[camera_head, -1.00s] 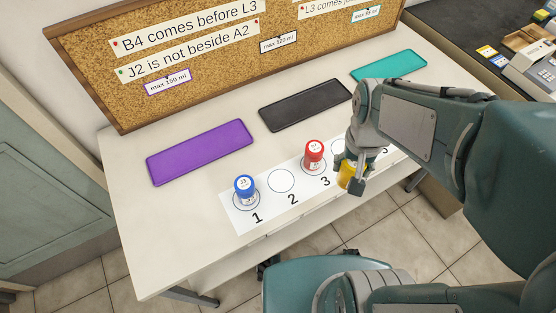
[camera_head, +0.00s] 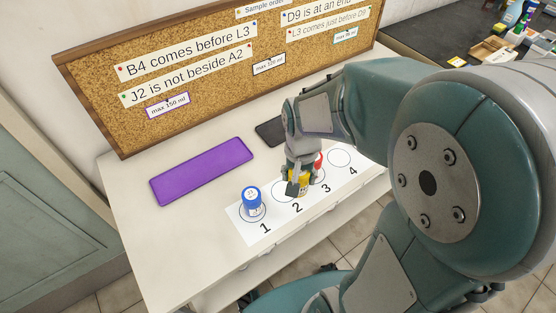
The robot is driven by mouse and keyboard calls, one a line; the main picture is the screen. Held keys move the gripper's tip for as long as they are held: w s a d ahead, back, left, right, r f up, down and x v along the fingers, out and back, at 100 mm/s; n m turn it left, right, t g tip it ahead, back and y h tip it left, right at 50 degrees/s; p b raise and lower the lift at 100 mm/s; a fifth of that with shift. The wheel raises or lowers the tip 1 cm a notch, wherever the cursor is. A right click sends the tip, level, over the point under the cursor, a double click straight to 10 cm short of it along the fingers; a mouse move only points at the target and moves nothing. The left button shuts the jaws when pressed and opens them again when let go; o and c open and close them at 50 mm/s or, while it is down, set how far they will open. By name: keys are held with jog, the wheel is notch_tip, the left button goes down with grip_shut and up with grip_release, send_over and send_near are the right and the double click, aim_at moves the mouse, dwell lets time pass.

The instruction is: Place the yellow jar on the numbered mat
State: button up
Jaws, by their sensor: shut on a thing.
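The yellow jar (camera_head: 304,184) is in my gripper (camera_head: 300,182), which is shut on it. The jar is over or at the numbered mat (camera_head: 334,191), between circles 2 and 3 in the picture; I cannot tell whether it touches the mat. A blue jar (camera_head: 252,200) stands on circle 1. A red jar (camera_head: 318,161) is mostly hidden behind my gripper, near circle 3. Circle 4 is empty. Circle 2 is partly hidden by my gripper.
A purple tray (camera_head: 202,171) lies behind the mat, and a black tray (camera_head: 269,131) is partly hidden by my arm. A corkboard (camera_head: 205,65) with order notes stands at the back. A dark counter (camera_head: 425,27) with boxes and bottles is at the right.

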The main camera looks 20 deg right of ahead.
jog(key=w+f, duration=0.6)
jog(key=shift+a+f, duration=0.15)
jog(key=shift+a, duration=0.2)
jog(key=f, duration=0.1)
jog(key=a+f, duration=0.1)
jog(key=f, duration=0.1)
jog(key=shift+a+f, duration=0.15)
jog(key=shift+f, duration=0.05)
jog(key=shift+d, duration=0.35)
jog(key=o, duration=1.1)
jog(key=shift+a, duration=0.15)
